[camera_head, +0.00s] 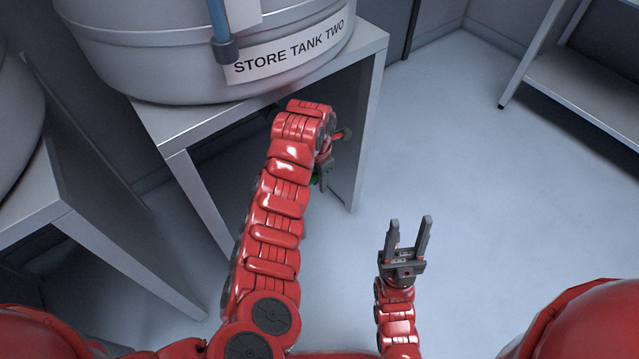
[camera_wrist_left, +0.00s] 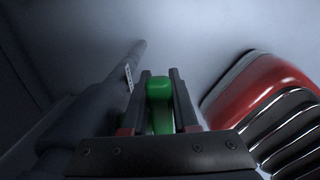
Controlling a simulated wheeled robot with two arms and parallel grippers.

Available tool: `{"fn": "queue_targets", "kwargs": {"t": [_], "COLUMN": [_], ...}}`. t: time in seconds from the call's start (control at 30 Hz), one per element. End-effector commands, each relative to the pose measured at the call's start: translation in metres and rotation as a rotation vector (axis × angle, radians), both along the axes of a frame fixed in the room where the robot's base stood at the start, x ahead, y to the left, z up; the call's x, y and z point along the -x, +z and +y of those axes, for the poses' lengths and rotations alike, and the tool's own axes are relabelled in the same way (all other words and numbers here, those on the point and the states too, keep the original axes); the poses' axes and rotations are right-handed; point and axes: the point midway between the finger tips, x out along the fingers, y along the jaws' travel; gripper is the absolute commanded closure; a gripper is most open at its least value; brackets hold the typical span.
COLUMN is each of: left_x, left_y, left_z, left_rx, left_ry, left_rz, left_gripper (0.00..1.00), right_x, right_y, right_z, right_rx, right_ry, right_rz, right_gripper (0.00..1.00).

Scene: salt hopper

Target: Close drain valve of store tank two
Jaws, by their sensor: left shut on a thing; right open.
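The store tank two (camera_head: 200,65) is a large grey drum with a "STORE TANK TWO" label, standing on a metal stand. My left gripper (camera_head: 322,172) reaches to the stand's front, mostly hidden behind my own arm in the head view. In the left wrist view my left gripper (camera_wrist_left: 160,100) is shut on a green valve handle (camera_wrist_left: 158,88), which sits between its two fingers. A bit of green shows beside the gripper in the head view. A dark pipe (camera_wrist_left: 100,100) runs along the left of the handle. My right gripper (camera_head: 408,235) is open and empty, pointing up over the floor.
The tank's stand (camera_head: 372,110) has a leg just right of my left gripper. Another stand (camera_head: 40,190) with a tank is at the left. A shelf unit (camera_head: 580,85) stands at the upper right. The floor (camera_head: 500,190) between is clear.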

Motion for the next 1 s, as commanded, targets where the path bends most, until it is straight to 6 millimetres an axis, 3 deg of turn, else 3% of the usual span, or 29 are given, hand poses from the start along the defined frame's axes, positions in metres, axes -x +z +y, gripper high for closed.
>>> {"fn": "queue_targets", "kwargs": {"t": [0.43,0.47,0.6,1.0], "left_x": [0.0007,0.0007,0.0006,0.0006], "left_y": [-0.0014,-0.0014,-0.0013,0.0013], "left_z": [0.0005,0.0004,0.0003,-0.0001], "left_rx": [-0.008,-0.008,-0.007,0.005], "left_ry": [-0.001,-0.001,-0.001,-0.002], "left_rz": [0.007,0.007,0.006,-0.004], "left_gripper": [1.00,0.67,0.43,0.43], "right_x": [0.0000,0.0000,0.0000,0.0000], "right_y": [-0.0017,-0.0017,-0.0017,0.0049], "right_z": [0.0000,0.0000,0.0000,0.0000], "right_rx": [0.000,0.000,0.000,0.000], "right_ry": [0.000,0.000,0.000,0.000], "right_rz": [0.000,0.000,0.000,0.000], "right_gripper": [0.50,0.50,0.50,0.50]}}
